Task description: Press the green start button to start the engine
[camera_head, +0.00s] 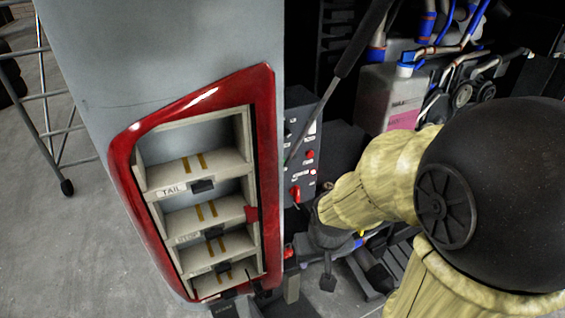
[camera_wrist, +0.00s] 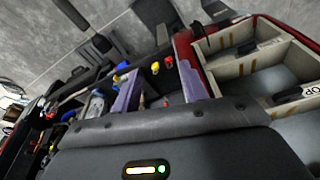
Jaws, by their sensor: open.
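The dark control panel (camera_head: 308,140) stands right of the red-framed compartment opening in the head view. It carries small red buttons and a red switch (camera_head: 295,193). A tiny green spot shows on its left side; I cannot tell whether it is the start button. My gripper (camera_head: 325,238) is low beside the panel, mostly hidden by my own arm. In the wrist view my gripper (camera_wrist: 157,70) is open, its two purple fingers apart with no object held. A yellow knob (camera_wrist: 155,68) and a red knob (camera_wrist: 168,62) show beyond the fingers.
The red-framed unit (camera_head: 122,165) holds several pale bins, one labelled TAIL. A white tank (camera_head: 385,95) with blue-capped hoses stands at upper right. A metal frame (camera_head: 42,95) stands at left. Bare floor (camera_head: 60,230) lies at lower left.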

